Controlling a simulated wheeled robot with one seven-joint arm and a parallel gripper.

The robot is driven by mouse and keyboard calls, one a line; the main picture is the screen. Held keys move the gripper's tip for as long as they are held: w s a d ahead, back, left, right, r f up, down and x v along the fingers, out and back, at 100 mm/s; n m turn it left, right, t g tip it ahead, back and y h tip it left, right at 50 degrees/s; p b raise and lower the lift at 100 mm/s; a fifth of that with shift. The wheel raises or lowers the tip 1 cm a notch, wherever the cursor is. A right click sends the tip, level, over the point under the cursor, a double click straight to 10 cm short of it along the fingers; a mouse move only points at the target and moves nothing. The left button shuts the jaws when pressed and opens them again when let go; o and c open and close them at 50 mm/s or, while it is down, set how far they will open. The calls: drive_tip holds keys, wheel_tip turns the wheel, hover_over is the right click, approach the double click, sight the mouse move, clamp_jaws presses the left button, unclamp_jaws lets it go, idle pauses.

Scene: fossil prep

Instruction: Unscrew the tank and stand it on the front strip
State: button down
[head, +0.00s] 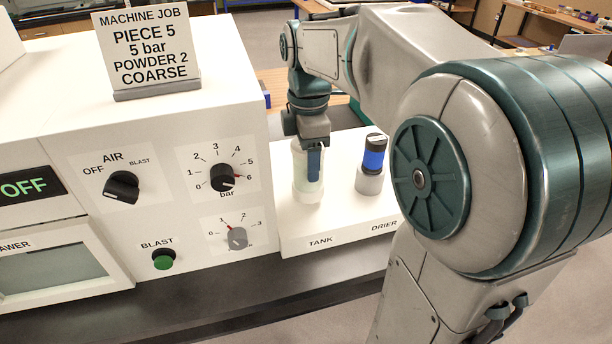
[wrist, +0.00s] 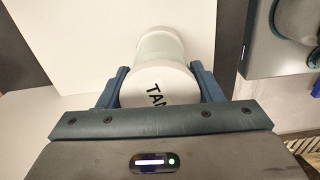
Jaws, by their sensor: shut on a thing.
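The tank (head: 307,186) is a pale, upright cylinder on the white shelf (head: 345,215) right of the machine, behind the printed word TANK. My gripper (head: 313,162) comes down on it from above. In the wrist view the tank (wrist: 158,62) shows its white lid with black lettering, partly cut off, between the two blue fingers of my gripper (wrist: 160,88), which are shut on it. The tank's foot is close to the shelf; I cannot tell whether it is seated or lifted. The front strip is the shelf's front part with the printed labels.
A drier (head: 372,165) with a blue band and black cap stands right of the tank. The white machine (head: 165,140) with its knobs and green blast button (head: 164,259) stands close on the left. A sign (head: 145,50) stands on top. The shelf front by the labels is clear.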

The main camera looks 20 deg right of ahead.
drive_tip(key=shift+r+p, duration=1.85)
drive_tip(key=shift+r, duration=0.3)
drive_tip(key=shift+s+f, duration=0.1)
